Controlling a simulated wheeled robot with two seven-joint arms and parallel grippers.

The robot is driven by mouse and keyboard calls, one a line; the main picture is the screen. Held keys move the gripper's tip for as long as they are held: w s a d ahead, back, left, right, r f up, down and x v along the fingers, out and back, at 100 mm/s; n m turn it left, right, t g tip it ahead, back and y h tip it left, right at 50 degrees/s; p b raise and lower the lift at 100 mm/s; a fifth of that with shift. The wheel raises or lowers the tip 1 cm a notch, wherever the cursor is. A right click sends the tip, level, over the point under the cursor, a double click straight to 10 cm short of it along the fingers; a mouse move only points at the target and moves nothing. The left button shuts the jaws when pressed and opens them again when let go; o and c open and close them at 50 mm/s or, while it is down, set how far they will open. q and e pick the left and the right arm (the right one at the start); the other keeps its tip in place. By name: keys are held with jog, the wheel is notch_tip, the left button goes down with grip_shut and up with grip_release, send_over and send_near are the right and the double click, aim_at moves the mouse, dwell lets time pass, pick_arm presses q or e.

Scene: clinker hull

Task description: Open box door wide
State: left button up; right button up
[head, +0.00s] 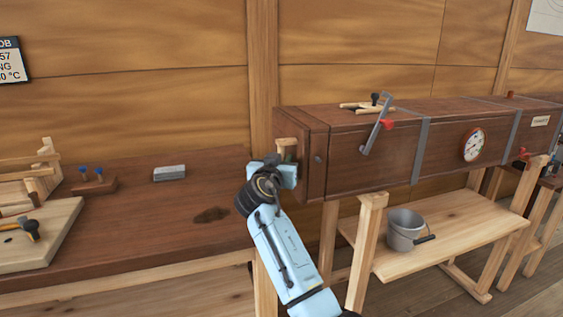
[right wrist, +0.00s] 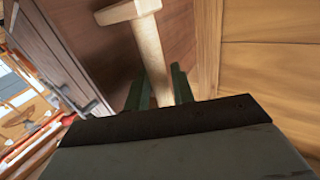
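The long dark wooden box (head: 385,157) stands on trestles at the right, with metal bands and a round dial. Its door (head: 315,163) is at the left end and looks closed against the box. A pale wooden handle (head: 287,146) sticks out from the door. My right gripper (head: 284,170) is at that end. In the right wrist view the handle (right wrist: 150,50) runs down between the two dark fingers (right wrist: 160,90), which lie close against both its sides. Its lower end is hidden by the gripper. My left gripper is not in view.
A grey lever (head: 376,125) with a red part stands on the box front. A metal bucket (head: 404,230) sits on the low shelf. A workbench (head: 150,220) with a grey block (head: 169,173) fills the left. The wooden wall is close behind.

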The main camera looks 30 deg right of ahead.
jog(key=shift+w+d, duration=0.1)
jog(key=shift+c, duration=0.3)
grip_shut()
jog(key=shift+f, duration=0.1)
